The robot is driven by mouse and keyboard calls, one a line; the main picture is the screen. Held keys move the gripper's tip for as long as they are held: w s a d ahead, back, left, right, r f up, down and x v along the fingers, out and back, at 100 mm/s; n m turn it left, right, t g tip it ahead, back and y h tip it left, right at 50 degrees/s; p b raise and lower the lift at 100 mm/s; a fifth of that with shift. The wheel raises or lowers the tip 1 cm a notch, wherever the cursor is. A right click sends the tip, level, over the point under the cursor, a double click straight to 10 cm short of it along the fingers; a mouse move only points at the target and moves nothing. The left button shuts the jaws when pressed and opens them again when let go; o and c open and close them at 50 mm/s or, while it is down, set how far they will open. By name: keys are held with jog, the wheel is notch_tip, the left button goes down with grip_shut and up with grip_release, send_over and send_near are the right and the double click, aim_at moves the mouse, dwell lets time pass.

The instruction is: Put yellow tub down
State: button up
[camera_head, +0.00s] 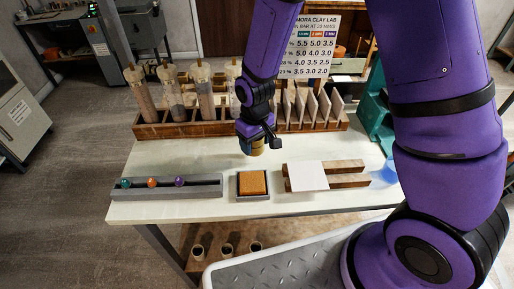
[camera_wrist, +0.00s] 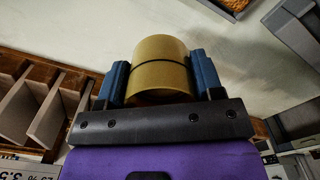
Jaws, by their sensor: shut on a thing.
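My gripper (camera_wrist: 161,84) is shut on the yellow tub (camera_wrist: 160,62), a short yellow cylinder with a dark band around it. Blue fingers press on both of its sides in the wrist view. In the head view the yellow tub (camera_head: 257,150) shows only in part under my gripper (camera_head: 251,146). It is over the white table (camera_head: 185,160), behind the small grey tray. I cannot tell whether the tub touches the table.
A grey tray with an orange-brown block (camera_head: 252,183) stands at the front. Left is a grey rail (camera_head: 205,190) with coloured balls; right, a white tile (camera_head: 307,176) on wooden bars. Behind stands a wooden rack (camera_head: 180,130) with cylinders and upright slabs. The table is clear left of the gripper.

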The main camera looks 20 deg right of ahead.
aim_at(257, 149)
jog(key=shift+w+d, duration=0.4)
jog(key=shift+f, duration=1.8)
jog(key=shift+f, duration=0.15)
jog(key=o, duration=1)
notch_tip(257, 149, up, 12)
jog(key=shift+r, duration=0.25)
